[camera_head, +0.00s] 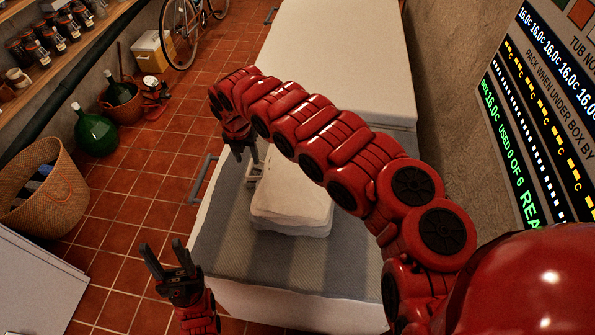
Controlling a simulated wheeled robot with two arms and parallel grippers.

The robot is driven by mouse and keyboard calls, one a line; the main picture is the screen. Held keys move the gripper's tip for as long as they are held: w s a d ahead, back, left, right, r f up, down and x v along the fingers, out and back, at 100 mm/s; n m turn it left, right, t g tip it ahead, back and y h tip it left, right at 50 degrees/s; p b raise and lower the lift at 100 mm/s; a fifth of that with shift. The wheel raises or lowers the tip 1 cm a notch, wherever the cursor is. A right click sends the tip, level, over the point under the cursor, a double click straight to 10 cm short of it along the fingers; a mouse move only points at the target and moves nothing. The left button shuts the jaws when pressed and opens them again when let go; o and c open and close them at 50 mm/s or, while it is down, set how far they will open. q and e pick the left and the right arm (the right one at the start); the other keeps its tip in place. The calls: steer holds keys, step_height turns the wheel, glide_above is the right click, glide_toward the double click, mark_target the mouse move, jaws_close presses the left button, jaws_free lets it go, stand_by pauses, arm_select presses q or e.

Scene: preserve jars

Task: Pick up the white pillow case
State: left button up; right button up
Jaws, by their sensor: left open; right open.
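A white, soft-edged block that looks like the pillow case (290,198) lies on the grey striped surface of a long pale bed or chest (222,240). My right arm reaches over it from the right, hiding part of its right side. My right gripper (245,154) points down beyond the far left corner of the white block, open and with nothing seen in it. My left gripper (163,247) is open and empty, fingers up, left of the near left corner of the grey surface and apart from the white block.
A grey handle (203,178) sticks out from the left side of the bed or chest. A wicker basket (48,195), a green bottle (95,133) and a bicycle (180,30) stand on the tiled floor at left. A sign board (545,110) stands at right.

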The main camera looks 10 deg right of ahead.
mark_target(249, 167)
steer(key=shift+s+a+f+p, duration=0.1)
steer(key=shift+f+p, duration=0.2)
steer(key=shift+p, duration=0.05)
steer(key=f, duration=0.2)
steer(key=f+p, duration=0.1)
steer(key=f, duration=0.1)
steer(key=shift+w, duration=0.35)
steer(key=shift+w+f, duration=0.1)
steer(key=shift+f, duration=0.15)
jaws_close()
